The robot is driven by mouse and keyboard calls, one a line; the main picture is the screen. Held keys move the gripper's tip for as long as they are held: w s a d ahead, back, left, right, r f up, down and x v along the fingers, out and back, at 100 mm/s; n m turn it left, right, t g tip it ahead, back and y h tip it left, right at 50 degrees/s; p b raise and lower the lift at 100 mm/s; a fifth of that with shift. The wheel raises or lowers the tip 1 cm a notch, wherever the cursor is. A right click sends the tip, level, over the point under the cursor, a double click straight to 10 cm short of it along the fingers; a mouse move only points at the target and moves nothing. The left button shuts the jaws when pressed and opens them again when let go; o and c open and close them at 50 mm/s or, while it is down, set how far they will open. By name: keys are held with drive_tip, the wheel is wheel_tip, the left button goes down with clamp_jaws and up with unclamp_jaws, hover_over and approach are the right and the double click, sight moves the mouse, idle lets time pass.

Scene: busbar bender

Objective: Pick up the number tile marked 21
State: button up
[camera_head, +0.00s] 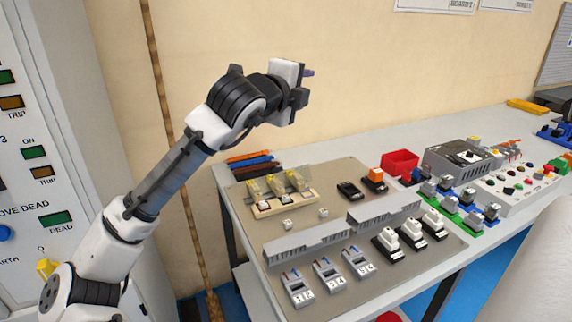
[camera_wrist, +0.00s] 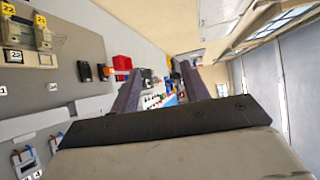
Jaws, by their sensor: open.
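My gripper (camera_head: 303,84) is raised high over the back of the table, well away from the tiles. In the wrist view its two fingers (camera_wrist: 160,70) are apart with nothing between them. Two small white tiles (camera_head: 287,224) (camera_head: 323,213) lie loose on the grey mat. In the wrist view, one tile (camera_wrist: 3,90) at the left edge shows a "1" and may be cut off; the other (camera_wrist: 52,87) is too small to read. I cannot read 21 for certain.
Grey slotted ducts (camera_head: 305,243), switch units (camera_head: 328,274) and black-and-white blocks (camera_head: 387,240) stand on the mat (camera_head: 255,229). A red bin (camera_head: 399,162) is at the back. A grey panel box (camera_head: 462,157) is to the right. Space above the table is clear.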

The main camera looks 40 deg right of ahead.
drive_tip(key=s+d+f+m+g+y, duration=0.1)
drive_tip(key=d+f+m+y, duration=0.15)
drive_tip(key=f, duration=0.55)
drive_tip(key=d+f+m+y, duration=0.1)
drive_tip(key=d+f+y, duration=0.1)
drive_tip(key=f+y, duration=0.35)
drive_tip(key=m+y, duration=0.2)
drive_tip(key=y, duration=0.4)
approach(287, 221)
drive_tip(key=shift+w+a+f+g, duration=0.25)
drive_tip(key=shift+w+f+g, duration=0.15)
drive_tip(key=shift+w+f, duration=0.4)
drive_tip(key=shift+d+p+x, duration=0.2)
drive_tip(key=shift+p+x, duration=0.15)
drive_tip(key=shift+x, duration=1.2)
drive_tip(key=shift+d+p+x, duration=0.15)
drive_tip(key=shift+p+x, duration=0.2)
drive_tip(key=shift+x, duration=1.2)
drive_tip(key=shift+s, duration=0.1)
drive_tip(key=shift+c, duration=0.2)
clamp_jaws()
